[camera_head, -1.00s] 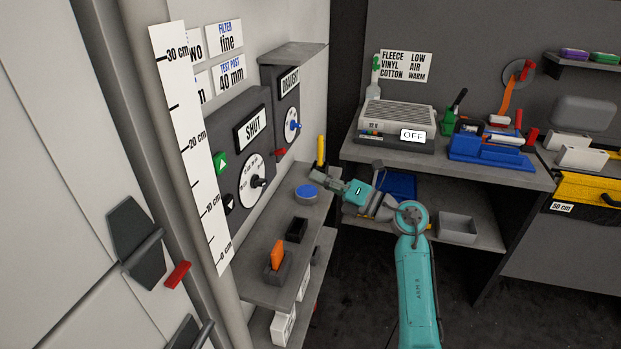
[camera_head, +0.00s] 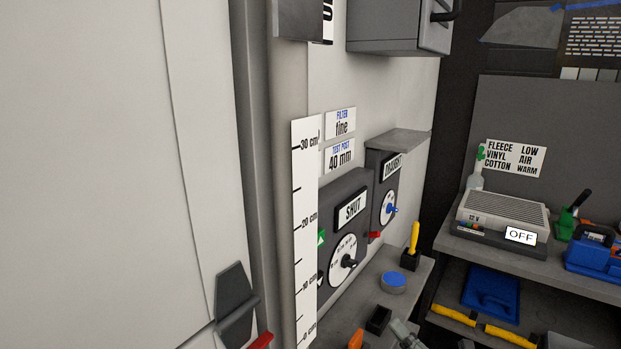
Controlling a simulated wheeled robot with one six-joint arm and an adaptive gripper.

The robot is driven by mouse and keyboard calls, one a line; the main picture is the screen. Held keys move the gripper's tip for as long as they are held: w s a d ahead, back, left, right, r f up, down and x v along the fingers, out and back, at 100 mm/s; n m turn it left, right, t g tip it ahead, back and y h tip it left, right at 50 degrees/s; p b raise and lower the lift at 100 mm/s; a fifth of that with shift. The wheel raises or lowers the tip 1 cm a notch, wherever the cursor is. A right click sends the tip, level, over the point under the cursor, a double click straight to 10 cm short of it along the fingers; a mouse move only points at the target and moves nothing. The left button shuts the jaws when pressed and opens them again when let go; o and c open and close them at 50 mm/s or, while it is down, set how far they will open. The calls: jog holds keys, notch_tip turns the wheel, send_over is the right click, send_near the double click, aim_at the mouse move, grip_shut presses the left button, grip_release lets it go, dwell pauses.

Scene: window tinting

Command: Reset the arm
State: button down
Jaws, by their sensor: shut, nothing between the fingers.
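Only the end of my arm shows, at the bottom edge of the head view. My gripper (camera_head: 404,333) is shut and empty, low beside the black holder (camera_head: 378,320) on the grey shelf (camera_head: 345,325). The blue round button (camera_head: 393,280) is a little above it in the picture, apart from it. The rest of my arm is cut off below the frame.
An orange item (camera_head: 356,340) is left of my gripper, and a yellow-handled tool (camera_head: 413,240) stands behind the button. The SHUT panel (camera_head: 343,245) and DRAUGHT panel (camera_head: 385,195) are on the wall. A bench with the OFF unit (camera_head: 500,220) is at right.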

jog(key=s+f+m+h, duration=0.4)
jog(key=s+m, duration=0.5)
jog(key=s, duration=0.6)
jog(key=s+f+m+g+h, duration=0.1)
jog(key=s+f+m+h, duration=0.3)
jog(key=s+m, duration=0.6)
jog(key=s+f+m+g+h, duration=0.1)
jog(key=s+f+m+h, duration=0.4)
jog(key=s, duration=1.6)
jog(key=m+h, duration=0.1)
jog(key=m, duration=0.3)
